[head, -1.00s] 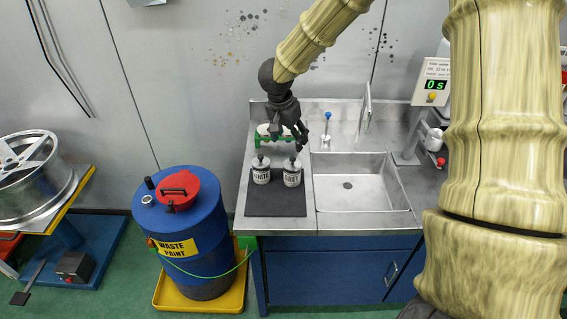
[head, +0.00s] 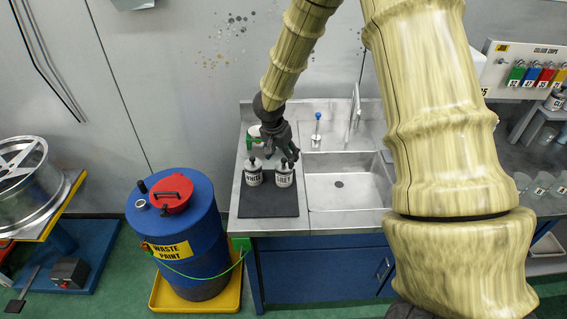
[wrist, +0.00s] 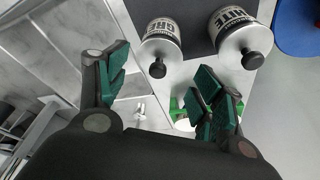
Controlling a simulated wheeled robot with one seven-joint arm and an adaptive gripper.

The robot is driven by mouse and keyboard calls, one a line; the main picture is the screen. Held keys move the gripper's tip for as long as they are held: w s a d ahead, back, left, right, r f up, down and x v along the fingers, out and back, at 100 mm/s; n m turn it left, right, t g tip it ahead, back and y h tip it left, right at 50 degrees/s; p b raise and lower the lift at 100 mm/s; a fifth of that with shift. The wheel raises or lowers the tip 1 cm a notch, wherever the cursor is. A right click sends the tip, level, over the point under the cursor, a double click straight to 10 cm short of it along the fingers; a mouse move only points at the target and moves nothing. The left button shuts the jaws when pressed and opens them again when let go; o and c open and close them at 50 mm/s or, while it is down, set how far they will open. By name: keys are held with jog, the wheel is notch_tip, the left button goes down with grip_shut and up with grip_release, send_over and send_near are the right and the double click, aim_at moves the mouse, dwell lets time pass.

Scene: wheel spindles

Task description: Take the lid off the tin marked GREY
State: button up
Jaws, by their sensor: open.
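The tin marked GREY (head: 284,178) stands upright on a dark mat (head: 268,207), left of the sink. In the wrist view the GREY tin (wrist: 161,31) shows its label, with its silver lid (wrist: 156,51) on and a black knob (wrist: 158,69) on top. The tin marked WHITE (head: 254,178) stands close beside it on the left; its lid is also on. My gripper (head: 289,158) is open and empty, just above and behind the GREY tin. In the wrist view my gripper (wrist: 163,92) has its green-padded fingers spread, with the knob between their lines but beyond the tips.
The sink (head: 345,187) is right of the mat. A green and white object (head: 253,138) sits behind the tins, and a blue-topped item (head: 317,126) stands behind the sink. A blue waste paint drum (head: 180,225) stands left of the bench.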

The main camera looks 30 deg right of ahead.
aim_at(284, 163)
jog(key=shift+p+x, duration=0.35)
jog(key=shift+x, duration=1.05)
jog(key=shift+s, duration=0.1)
jog(key=shift+c, duration=0.2)
jog(key=c, duration=0.7)
